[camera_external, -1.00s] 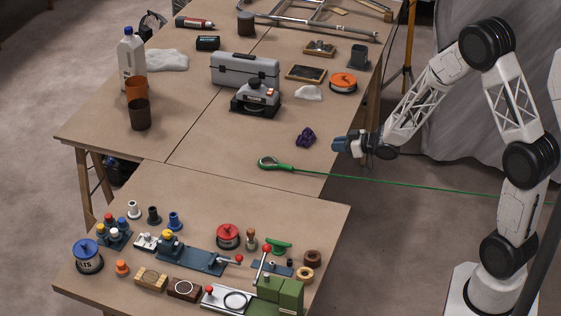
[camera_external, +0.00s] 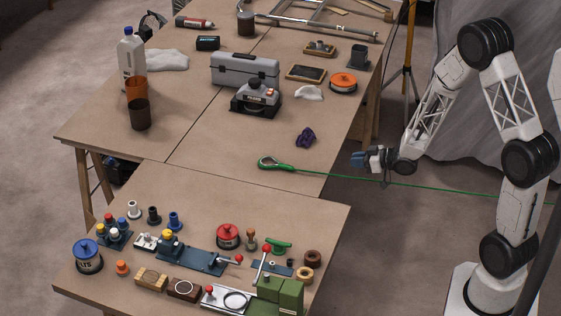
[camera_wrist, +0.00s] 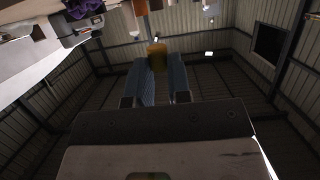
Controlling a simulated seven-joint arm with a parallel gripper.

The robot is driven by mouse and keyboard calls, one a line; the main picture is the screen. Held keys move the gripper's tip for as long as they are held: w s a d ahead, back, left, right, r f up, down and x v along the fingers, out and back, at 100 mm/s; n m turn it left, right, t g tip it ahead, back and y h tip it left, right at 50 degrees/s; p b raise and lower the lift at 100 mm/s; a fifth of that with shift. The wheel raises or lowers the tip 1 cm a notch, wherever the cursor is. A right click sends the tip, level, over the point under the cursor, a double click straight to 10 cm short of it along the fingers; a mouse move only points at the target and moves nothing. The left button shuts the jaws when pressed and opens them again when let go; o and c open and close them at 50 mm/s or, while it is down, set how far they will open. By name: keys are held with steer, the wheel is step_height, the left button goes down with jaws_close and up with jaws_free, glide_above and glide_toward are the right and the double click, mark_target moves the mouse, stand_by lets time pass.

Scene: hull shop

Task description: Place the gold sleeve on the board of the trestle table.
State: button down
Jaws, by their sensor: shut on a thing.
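The gold sleeve (camera_wrist: 157,52) shows in the wrist view as a short yellow-gold cylinder between my fingertips. My gripper (camera_wrist: 158,66) is shut on it, with one blue finger on each side. In the external view my gripper (camera_external: 360,159) hangs in the air to the right of the table's right edge, and I cannot make out the sleeve there. The trestle table (camera_external: 225,150) has a wide brown board on wooden legs. A purple crumpled thing (camera_external: 305,138) and a green hook (camera_external: 274,163) lie on the board near its right side.
A green line (camera_external: 420,186) runs from the hook to the right, passing near my gripper in the picture. A grey toolbox (camera_external: 245,70), a plane-like tool (camera_external: 256,98) and cups stand farther back. A lower front table (camera_external: 200,205) holds many small parts. Board left of the purple thing is clear.

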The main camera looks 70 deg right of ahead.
steer(key=shift+f, duration=1.35)
steer(key=shift+w, duration=0.1)
glide_above(323, 162)
steer(key=s, duration=0.2)
steer(key=shift+w+a+f, duration=0.2)
steer(key=shift+a+f, duration=0.2)
steer(key=shift+f, duration=0.25)
steer(key=shift+w+d, duration=0.25)
steer(key=shift+w, duration=0.25)
steer(key=shift+w+d+f, duration=0.1)
steer(key=shift+w+f, duration=0.05)
steer(key=shift+f, duration=0.4)
steer(key=shift+w+d+f, duration=0.1)
steer(key=shift+w+f, duration=0.05)
steer(key=shift+f, duration=0.95)
steer(key=shift+f, duration=0.2)
